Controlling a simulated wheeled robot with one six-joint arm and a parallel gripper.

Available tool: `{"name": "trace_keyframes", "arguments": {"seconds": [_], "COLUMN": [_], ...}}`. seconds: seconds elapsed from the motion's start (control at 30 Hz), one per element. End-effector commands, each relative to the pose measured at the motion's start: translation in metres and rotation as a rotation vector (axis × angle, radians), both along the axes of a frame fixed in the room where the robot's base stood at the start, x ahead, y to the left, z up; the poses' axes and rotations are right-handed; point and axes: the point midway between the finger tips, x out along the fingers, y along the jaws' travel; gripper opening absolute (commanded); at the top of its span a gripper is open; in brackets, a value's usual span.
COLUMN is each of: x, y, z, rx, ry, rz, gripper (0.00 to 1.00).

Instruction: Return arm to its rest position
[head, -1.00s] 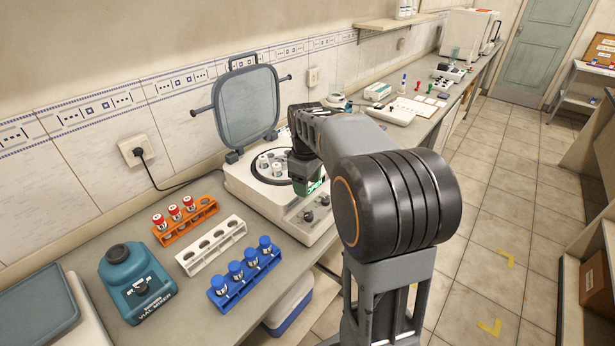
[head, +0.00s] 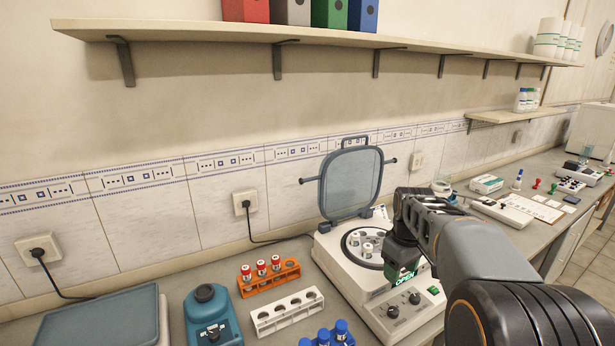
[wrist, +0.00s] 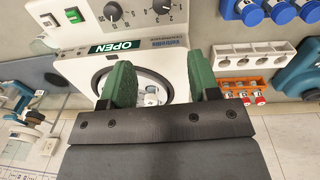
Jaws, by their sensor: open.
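My gripper (wrist: 163,88) shows in the wrist view with its two green fingers apart and nothing between them. In the head view my gripper (head: 404,272) hangs at the front right of the white centrifuge (head: 352,279), partly covering it. The centrifuge's lid (head: 350,183) stands raised, and white-capped vials (head: 362,246) sit in its round rotor. The rotor also shows in the wrist view, partly hidden behind the fingers. A label reading OPEN (wrist: 115,47) is on the centrifuge's front.
Left of the centrifuge stand an orange rack (head: 288,276) with red-capped vials, a white rack (head: 287,315) without vials, blue-capped vials (head: 341,330) and a teal vial mixer (head: 207,315). A long shelf (head: 200,36) runs above the bench. Other lab items stand at right.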

Motion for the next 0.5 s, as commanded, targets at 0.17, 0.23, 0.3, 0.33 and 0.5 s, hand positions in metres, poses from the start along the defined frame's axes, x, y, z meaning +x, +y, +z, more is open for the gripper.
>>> {"name": "trace_keyframes", "arguments": {"seconds": [0.17,0.23,0.3,0.33,0.5], "x": [-0.04,-0.062,-0.084,-0.094,-0.139], "y": [0.018,0.032,0.045,0.05,0.072], "z": [-0.03,-0.034,-0.037,-0.038,-0.045], "rx": [0.02,0.031,0.045,0.052,0.087], "ry": [-0.036,-0.074,-0.113,-0.129,-0.209], "rz": [-0.291,-0.379,-0.445,-0.469,-0.519], "gripper": [0.56,0.56,0.56,0.56,0.56]}}
